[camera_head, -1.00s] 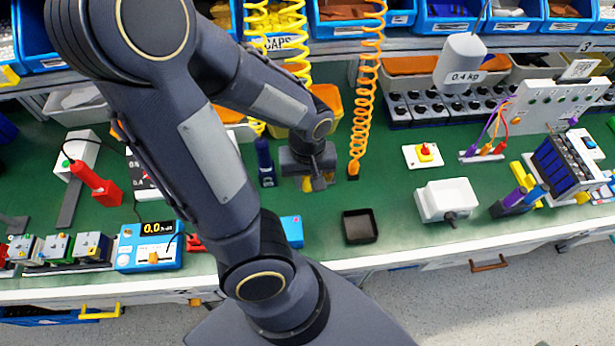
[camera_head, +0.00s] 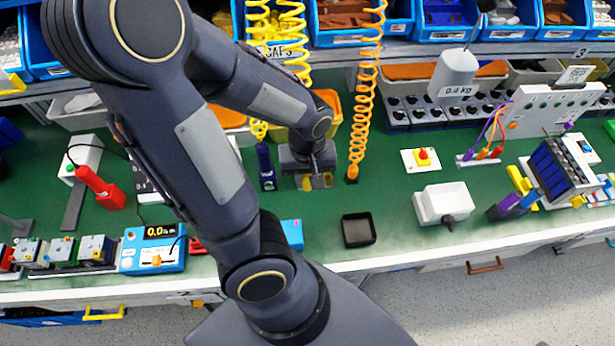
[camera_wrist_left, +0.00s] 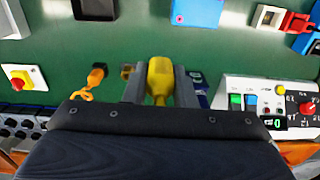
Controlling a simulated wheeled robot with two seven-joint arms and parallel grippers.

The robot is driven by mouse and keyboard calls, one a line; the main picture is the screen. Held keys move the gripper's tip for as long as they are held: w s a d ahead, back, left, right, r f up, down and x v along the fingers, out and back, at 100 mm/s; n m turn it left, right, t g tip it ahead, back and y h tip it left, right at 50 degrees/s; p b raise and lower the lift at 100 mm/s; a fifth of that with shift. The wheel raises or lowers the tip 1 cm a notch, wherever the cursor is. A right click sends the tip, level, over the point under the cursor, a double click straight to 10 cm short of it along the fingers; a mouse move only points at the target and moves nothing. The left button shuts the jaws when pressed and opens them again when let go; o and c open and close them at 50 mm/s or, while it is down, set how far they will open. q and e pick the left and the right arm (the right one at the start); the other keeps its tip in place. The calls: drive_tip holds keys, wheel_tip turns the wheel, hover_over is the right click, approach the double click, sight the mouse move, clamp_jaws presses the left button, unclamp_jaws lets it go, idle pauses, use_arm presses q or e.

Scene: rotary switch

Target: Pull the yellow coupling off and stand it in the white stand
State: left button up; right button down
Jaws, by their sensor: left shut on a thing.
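My left gripper (camera_head: 316,183) reaches down over the green bench in the head view. It is shut on the yellow coupling (camera_wrist_left: 159,80), which shows between its two fingers in the left wrist view. In the head view only small yellow parts show at the fingertips, and the arm hides much of the bench to their left. I cannot tell whether the coupling still touches anything below it. I cannot pick out the white stand with certainty. My right gripper is not in view.
A dark blue tool (camera_head: 265,166) stands close left of the gripper. An orange coiled hose (camera_head: 365,90) hangs close on the right, and a yellow coiled hose (camera_head: 258,25) hangs behind. A black tray (camera_head: 358,229) and a white box (camera_head: 445,203) sit to the right.

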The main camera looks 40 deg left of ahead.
use_arm(q)
drive_tip(key=shift+w+a+f, duration=0.2)
drive_tip(key=shift+w+a, duration=0.05)
drive_tip(key=shift+a, duration=0.15)
drive_tip(key=shift+w+a+f+m+b, duration=1.05)
drive_tip(key=shift+a+f, duration=0.35)
drive_tip(key=shift+f, duration=0.9)
drive_tip(key=shift+w+a+f+m+b, duration=0.9)
drive_tip(key=shift+w+a+f, duration=0.4)
drive_tip(key=shift+f, duration=0.95)
drive_tip(key=shift+w+a+f+m+b, duration=0.95)
drive_tip(key=shift+a+f, duration=0.5)
drive_tip(key=shift+f, duration=0.85)
drive_tip(key=shift+w+f+b, duration=0.1)
drive_tip(key=shift+f+b, duration=1.3)
drive_tip(key=shift+b, duration=0.1)
drive_tip(key=o, duration=1.1)
drive_tip(key=shift+c, duration=0.2)
wheel_tip(320, 180, up, 8)
drive_tip(key=shift+f, duration=0.1)
